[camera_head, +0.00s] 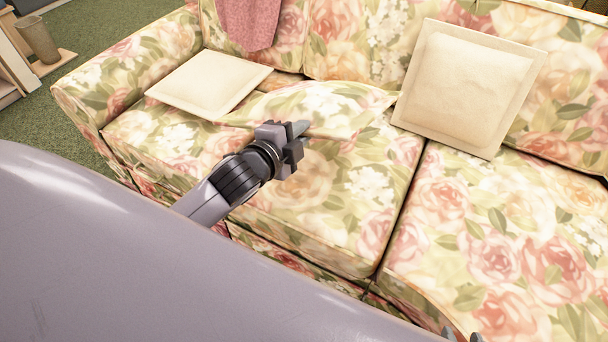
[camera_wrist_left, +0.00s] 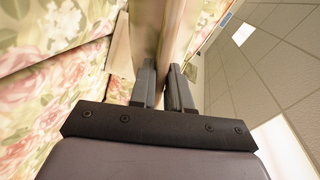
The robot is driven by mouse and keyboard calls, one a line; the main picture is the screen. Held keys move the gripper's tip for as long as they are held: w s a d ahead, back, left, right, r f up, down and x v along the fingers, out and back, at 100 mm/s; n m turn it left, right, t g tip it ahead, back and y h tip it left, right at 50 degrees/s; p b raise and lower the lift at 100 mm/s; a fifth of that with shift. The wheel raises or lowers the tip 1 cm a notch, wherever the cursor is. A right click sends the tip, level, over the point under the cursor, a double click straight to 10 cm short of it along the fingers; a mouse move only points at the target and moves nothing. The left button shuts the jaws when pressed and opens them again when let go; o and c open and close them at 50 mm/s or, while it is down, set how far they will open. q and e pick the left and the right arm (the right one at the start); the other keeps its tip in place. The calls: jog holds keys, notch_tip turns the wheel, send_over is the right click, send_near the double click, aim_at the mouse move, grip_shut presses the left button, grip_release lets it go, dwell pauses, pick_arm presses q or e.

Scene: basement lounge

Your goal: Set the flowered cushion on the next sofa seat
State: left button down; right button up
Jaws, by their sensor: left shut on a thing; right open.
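The flowered cushion (camera_head: 330,104) lies low over the back of the left sofa seat (camera_head: 310,200), its pattern blending with the sofa. My left gripper (camera_head: 301,131) is shut on its front edge. In the left wrist view the cushion (camera_wrist_left: 180,35) stands as a blurred strip between the two fingers (camera_wrist_left: 161,85). I cannot tell whether it still rests on the seat. The right sofa seat (camera_head: 500,230) is bare in front. Two fingertips of my right gripper (camera_head: 462,336) just show at the bottom edge, apart and empty over the right seat.
A cream cushion (camera_head: 209,82) lies at the left end of the sofa. Another cream cushion (camera_head: 467,85) leans on the backrest near the seam between seats. A pink cloth (camera_head: 250,22) hangs over the backrest. A bin (camera_head: 38,38) stands beyond the left armrest (camera_head: 125,60).

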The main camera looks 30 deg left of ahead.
pick_arm(q)
notch_tip(320, 180, down, 12)
jog(key=b, duration=0.3)
jog(key=shift+b, duration=0.3)
jog(key=c, duration=1.1)
grip_release()
jog(key=shift+s, duration=0.1)
jog(key=d+p+v, duration=0.1)
jog(key=p+v, duration=0.1)
jog(key=v, duration=0.9)
jog(key=s+d+f+n+g, duration=0.1)
jog(key=s+f+n, duration=0.2)
jog(key=n, duration=0.1)
jog(key=s+d+f+n+g+h, duration=0.1)
jog(key=s+f+n+g, duration=0.1)
jog(key=n, duration=0.3)
jog(key=s+d+f+n+g, duration=0.1)
jog(key=s+d+f+n, duration=0.1)
jog(key=s+f+n, duration=0.2)
jog(key=shift+f+n, duration=0.1)
jog(key=shift+n, duration=0.2)
